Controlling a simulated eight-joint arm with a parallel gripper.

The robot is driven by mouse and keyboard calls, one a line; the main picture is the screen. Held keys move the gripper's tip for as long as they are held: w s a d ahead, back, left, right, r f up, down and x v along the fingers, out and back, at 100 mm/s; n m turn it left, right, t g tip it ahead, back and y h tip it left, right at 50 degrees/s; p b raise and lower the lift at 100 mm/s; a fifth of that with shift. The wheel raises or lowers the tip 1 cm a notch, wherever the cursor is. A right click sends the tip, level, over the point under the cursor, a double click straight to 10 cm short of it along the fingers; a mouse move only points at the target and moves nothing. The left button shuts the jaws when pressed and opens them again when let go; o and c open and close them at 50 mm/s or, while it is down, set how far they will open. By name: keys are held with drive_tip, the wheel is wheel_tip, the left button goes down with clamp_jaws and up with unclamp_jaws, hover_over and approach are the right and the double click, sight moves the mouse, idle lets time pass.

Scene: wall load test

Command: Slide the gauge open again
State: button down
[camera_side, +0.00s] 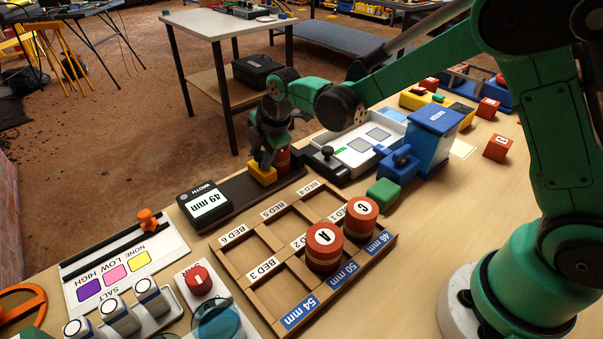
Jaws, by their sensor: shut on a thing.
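The gauge is a dark rail (238,197) with a black display box (203,206) at its left end reading 49 mm. A yellow jaw block (262,173) sits on the rail toward its right part. A red-orange piece (283,160) stands just right of the yellow block, partly hidden behind my gripper. My gripper (264,160) points down over the rail and is shut on the yellow block. Its fingertips are small and dark here.
A wooden tray (243,279) with labelled beds lies in front of the gauge, holding red cylinders marked A (324,243) and G (361,213).

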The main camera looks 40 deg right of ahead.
sight(252, 185)
drive_tip(key=shift+a, duration=1.55)
drive_tip(key=c, duration=0.6)
unclamp_jaws()
wheel_tip(252, 185, up, 7)
